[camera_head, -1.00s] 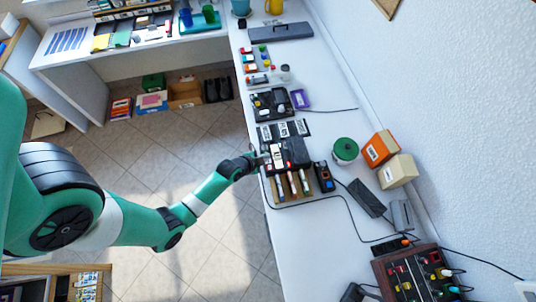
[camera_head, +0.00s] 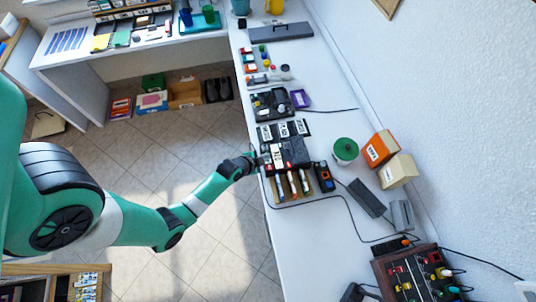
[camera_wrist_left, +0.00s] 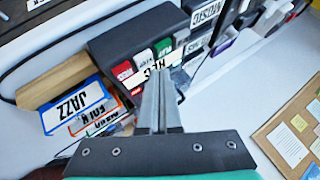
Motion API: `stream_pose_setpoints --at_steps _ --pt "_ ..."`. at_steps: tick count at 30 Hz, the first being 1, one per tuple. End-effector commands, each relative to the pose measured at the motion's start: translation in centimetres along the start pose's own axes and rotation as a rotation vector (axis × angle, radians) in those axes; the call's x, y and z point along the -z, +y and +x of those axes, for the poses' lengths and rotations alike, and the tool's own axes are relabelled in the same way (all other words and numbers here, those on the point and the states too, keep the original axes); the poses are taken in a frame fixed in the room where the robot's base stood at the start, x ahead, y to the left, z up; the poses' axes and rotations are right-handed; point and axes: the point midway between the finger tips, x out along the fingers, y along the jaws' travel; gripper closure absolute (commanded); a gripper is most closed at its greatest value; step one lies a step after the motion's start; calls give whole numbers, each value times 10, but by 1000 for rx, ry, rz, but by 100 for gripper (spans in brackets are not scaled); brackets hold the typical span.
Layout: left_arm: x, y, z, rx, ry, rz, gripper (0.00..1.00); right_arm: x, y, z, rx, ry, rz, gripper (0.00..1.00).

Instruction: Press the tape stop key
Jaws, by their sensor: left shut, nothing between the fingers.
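The tape deck is a dark box (camera_head: 297,152) on the long white counter, with a row of small keys along its near edge. In the left wrist view the deck (camera_wrist_left: 125,38) shows a red key (camera_wrist_left: 123,71), a white key (camera_wrist_left: 143,59) and a green key (camera_wrist_left: 163,47). The key lettering is too small to read surely, so I cannot tell which is stop. My left gripper (camera_head: 259,160) is shut and empty at the deck's key side. In the left wrist view its fingertips (camera_wrist_left: 160,74) overlap the white label strip below the keys; contact cannot be told.
Labelled cassettes, one blue and marked JAZZ (camera_wrist_left: 75,104), stand beside the deck. Dark labelled cases (camera_head: 283,131) lie on its other side. A handheld device (camera_head: 324,177), a green-lidded pot (camera_head: 345,151) and a cable are close by. The floor left of the counter (camera_head: 195,190) is open.

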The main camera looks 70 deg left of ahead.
Motion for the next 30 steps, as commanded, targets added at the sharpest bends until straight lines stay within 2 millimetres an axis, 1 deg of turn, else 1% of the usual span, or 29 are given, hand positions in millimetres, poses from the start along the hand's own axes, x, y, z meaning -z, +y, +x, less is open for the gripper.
stream_pose_setpoints --at_steps 11,19,30 --pt "0 0 0 0 0 0 100 0 0 0 0 0 0 50" --pt "-4 4 6 1 0 0 100 -5 0 -6 0 0 0 50" --pt "-4 4 6 0 0 0 100 -5 0 -5 0 0 0 50"
